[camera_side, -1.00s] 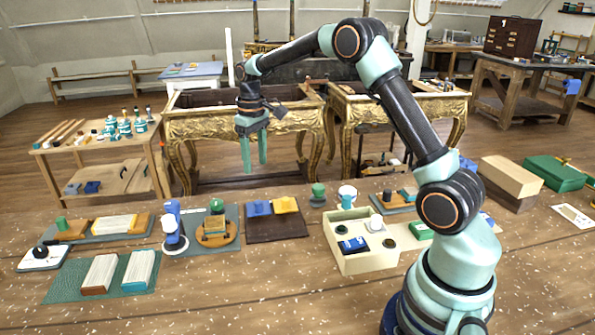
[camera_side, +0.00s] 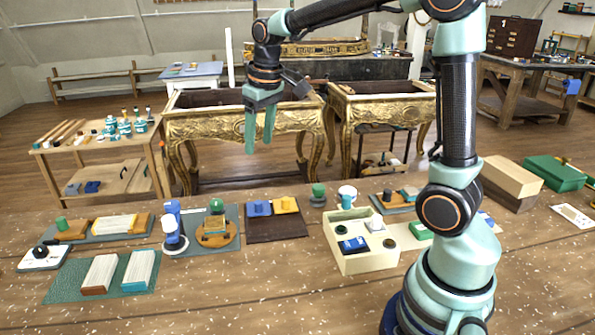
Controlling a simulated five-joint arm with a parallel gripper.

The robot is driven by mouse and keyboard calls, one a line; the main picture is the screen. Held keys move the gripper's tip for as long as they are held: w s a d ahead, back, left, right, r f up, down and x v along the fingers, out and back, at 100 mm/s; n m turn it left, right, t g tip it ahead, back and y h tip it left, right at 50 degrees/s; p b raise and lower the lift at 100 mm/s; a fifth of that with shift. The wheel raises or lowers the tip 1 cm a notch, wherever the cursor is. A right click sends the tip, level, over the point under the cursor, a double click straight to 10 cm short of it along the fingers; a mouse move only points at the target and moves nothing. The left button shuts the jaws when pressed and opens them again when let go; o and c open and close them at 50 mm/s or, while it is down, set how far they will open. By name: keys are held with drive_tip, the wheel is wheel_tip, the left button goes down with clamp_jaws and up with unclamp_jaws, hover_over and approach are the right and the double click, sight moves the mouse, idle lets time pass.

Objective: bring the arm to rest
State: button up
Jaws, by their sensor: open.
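My gripper (camera_side: 259,135) hangs in the air with its two teal fingers pointing down. The fingers are apart and nothing is between them. It is well above the workbench and, in the picture, in front of the gilt console (camera_side: 205,128). My arm reaches up from its base at the right and bends over to the left. The top of the arm is cut off by the picture's upper edge.
The workbench (camera_side: 230,300) holds a cream tray (camera_side: 372,262) with small items, a dark mat (camera_side: 277,228) with blue and yellow pieces, a green mat (camera_side: 70,285) with two brushes, and a wooden box (camera_side: 512,178). The air around my gripper is clear.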

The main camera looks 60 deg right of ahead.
drive_tip(key=s+a+t, duration=0.1)
drive_tip(key=s+a, duration=0.2)
drive_tip(key=s, duration=0.4)
drive_tip(key=s+a+t, duration=0.2)
drive_tip(key=s+a, duration=0.1)
drive_tip(key=s, duration=0.3)
drive_tip(key=shift+s+r, duration=0.15)
drive_tip(key=shift+s, duration=0.25)
idle(0.6)
